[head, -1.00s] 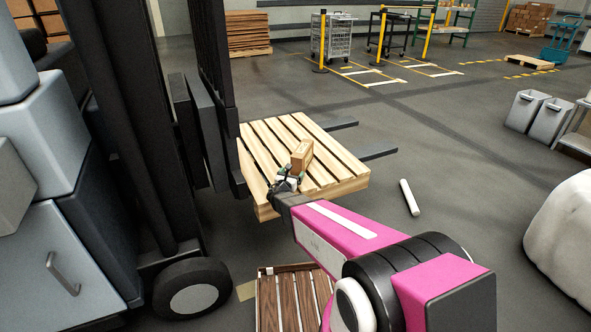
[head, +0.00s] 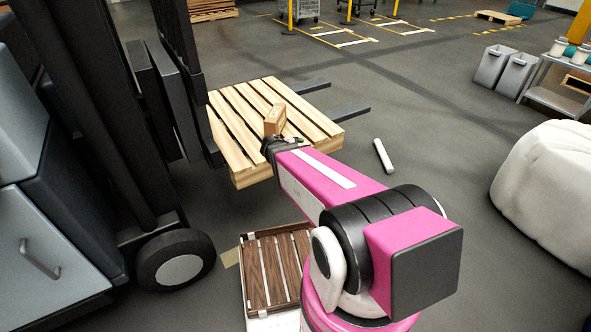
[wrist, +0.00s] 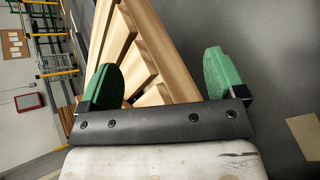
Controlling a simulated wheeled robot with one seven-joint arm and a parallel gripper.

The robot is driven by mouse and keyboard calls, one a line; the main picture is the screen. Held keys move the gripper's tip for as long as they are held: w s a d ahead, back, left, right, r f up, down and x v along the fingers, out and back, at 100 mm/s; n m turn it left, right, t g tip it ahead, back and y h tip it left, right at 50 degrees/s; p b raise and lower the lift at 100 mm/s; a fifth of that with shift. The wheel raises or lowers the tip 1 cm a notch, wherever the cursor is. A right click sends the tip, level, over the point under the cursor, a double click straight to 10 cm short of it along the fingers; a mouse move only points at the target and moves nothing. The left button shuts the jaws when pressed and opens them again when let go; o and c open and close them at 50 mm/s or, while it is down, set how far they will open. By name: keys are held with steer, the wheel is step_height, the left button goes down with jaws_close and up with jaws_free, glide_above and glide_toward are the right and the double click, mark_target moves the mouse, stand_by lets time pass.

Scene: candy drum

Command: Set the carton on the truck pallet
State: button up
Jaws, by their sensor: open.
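The carton (head: 274,120) is a small tan box standing upright on the truck pallet (head: 229,160). The pallet is pale slatted wood, carried on the dark forks of a lift truck. My gripper (head: 287,141) is at the near side of the carton, low over the slats; a small gap or touch between them cannot be told in the head view. In the wrist view my gripper (wrist: 163,78) shows two green fingers spread wide, with pale pallet slats (wrist: 120,50) beyond them. I cannot make out the carton for certain there.
The lift truck's dark mast (head: 125,110) and wheel (head: 175,260) stand left of the pallet. Bare fork tips (head: 345,110) stick out on its far side. A white cylinder (head: 383,155) lies on the floor to the right, and a large white sack (head: 545,195) is farther right. Open floor lies between.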

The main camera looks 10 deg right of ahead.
steer(key=s+a+r+m+g+y, duration=0.1)
steer(key=s+a+m+g+y, duration=0.1)
steer(key=s+m+y, duration=0.3)
steer(key=s+a+r+m+g+y, duration=0.2)
steer(key=s+m+g+y, duration=0.1)
steer(key=s+m, duration=0.4)
steer(key=shift+s+a+m+y, duration=0.3)
steer(key=shift+s+m+y, duration=0.15)
steer(key=shift+y, duration=0.45)
